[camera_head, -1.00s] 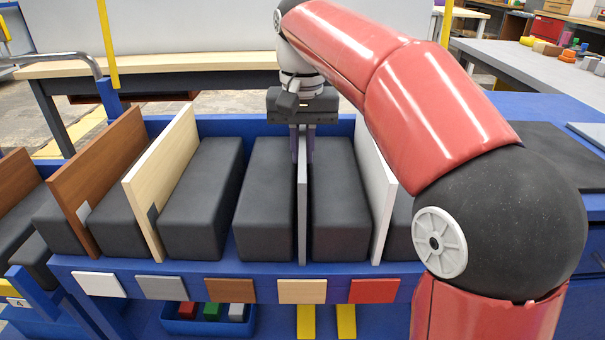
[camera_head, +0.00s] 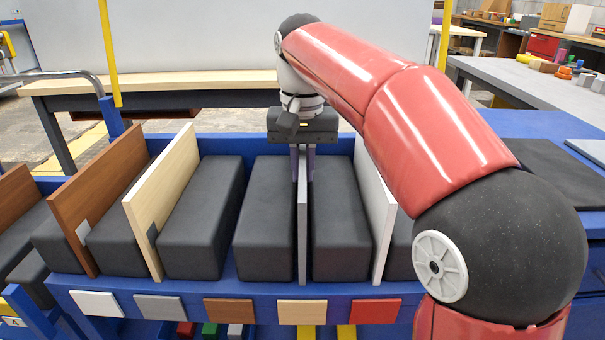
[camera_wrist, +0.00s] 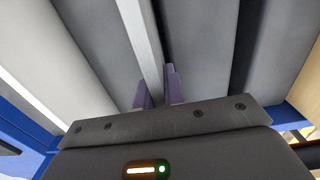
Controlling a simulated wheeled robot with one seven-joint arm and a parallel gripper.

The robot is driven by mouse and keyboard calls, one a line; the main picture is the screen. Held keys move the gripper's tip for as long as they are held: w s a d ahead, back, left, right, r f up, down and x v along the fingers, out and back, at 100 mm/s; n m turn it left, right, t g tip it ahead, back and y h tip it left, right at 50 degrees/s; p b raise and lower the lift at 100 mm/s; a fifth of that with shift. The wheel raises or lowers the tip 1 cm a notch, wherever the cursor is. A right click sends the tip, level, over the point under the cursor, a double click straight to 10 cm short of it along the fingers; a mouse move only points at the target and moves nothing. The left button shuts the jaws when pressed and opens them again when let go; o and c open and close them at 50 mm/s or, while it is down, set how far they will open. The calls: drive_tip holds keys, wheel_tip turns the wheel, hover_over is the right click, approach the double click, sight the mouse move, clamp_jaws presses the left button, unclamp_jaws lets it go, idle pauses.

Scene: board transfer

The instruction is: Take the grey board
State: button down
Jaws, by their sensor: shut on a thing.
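The grey board (camera_head: 302,235) stands upright, seen nearly edge-on, in the slot between two dark padded blocks near the middle of the blue rack (camera_head: 225,290). My gripper (camera_head: 303,165) is above and behind it, with its purple fingers on either side of the board's upper far part. In the wrist view the purple fingers (camera_wrist: 157,92) are shut on the pale board (camera_wrist: 142,35), which runs between them. The board's lower edge is down between the blocks. Part of its far end is hidden by the gripper.
A white board (camera_head: 374,200) stands in a slot to the right, a light wood board (camera_head: 165,190) and a brown board (camera_head: 100,195) to the left. Dark blocks (camera_head: 265,220) flank the slots closely. Coloured plates line the rack's front. Open space lies above the rack.

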drive_tip(key=shift+r+p, duration=0.95)
drive_tip(key=shift+p, duration=0.05)
drive_tip(key=shift+r, duration=0.15)
drive_tip(key=shift+r, duration=0.15)
